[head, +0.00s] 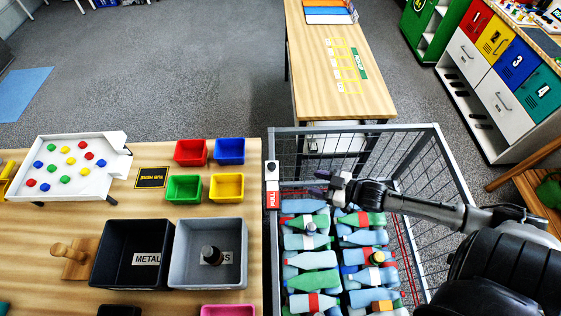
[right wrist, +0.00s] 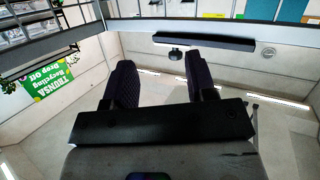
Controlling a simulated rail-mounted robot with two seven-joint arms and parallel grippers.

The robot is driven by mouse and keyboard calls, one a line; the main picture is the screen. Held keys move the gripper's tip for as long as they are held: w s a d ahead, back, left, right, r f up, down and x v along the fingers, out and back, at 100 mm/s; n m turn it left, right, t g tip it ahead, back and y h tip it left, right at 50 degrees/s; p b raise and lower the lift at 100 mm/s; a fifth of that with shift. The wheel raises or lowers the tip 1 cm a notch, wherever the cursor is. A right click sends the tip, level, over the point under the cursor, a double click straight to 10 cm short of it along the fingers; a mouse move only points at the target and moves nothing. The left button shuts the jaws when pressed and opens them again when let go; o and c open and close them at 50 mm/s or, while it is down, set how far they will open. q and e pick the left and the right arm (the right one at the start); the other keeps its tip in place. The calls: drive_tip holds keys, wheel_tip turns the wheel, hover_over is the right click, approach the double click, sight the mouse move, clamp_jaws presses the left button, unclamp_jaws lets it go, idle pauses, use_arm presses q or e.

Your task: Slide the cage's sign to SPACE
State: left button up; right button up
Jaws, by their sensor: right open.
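The cage (head: 455,180) is a grey wire cart at the table's right side, filled with rows of bottles. Its sign (head: 272,198) sits on the near-left rim post and shows a red face reading FULL, with a white part above it. My right gripper (head: 322,182) is over the bottles, to the right of the sign and apart from it. In the right wrist view its two fingers (right wrist: 159,62) are spread with nothing between them. The sign does not show in the right wrist view. My left gripper is in neither view.
The wooden table (head: 60,215) left of the cage holds small coloured bins, a dark bin (head: 130,225) marked METAL and a grey bin (head: 207,228). Another table (head: 310,70) stands beyond the cage. Numbered drawers (head: 500,70) stand at the right.

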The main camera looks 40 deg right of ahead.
sight(275, 167)
wheel_tip(275, 167, up, 4)
drive_tip(key=a+t+y, duration=0.2)
drive_tip(key=y, duration=0.1)
drive_tip(key=x, duration=0.9)
drive_tip(key=p+x, duration=0.1)
drive_tip(key=x, duration=0.3)
drive_tip(key=shift+w+d+r, duration=0.25)
drive_tip(key=shift+w, duration=0.3)
clamp_jaws()
